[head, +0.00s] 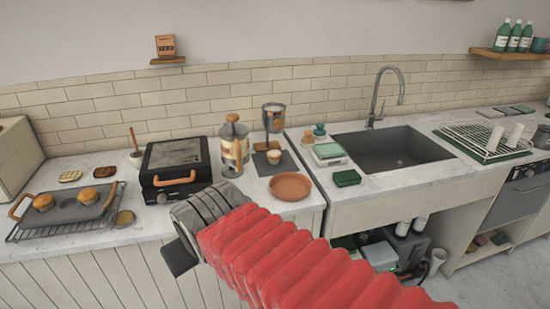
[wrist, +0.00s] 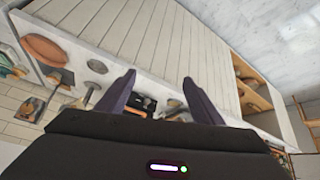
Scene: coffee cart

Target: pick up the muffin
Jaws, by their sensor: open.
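Two round, brown-topped baked items, muffins or buns, sit on a dark tray (head: 66,212) at the far left of the counter: one on the left (head: 44,202) and one on the right (head: 88,196). I cannot tell which is the muffin. A small pale cup-shaped thing with a brownish top (head: 274,156) stands on a dark mat; it may be a cup or a muffin. My gripper (wrist: 160,92) is open and empty, fingers apart. In the head view it is in front of the counter's front edge, to the right of the tray and apart from it.
A black grill (head: 175,165) stands between the tray and a metal-and-amber canister (head: 234,150). A terracotta plate (head: 291,186) lies near the counter edge. A sink (head: 390,148) is to the right. The floor in front of the cabinets is clear at lower right.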

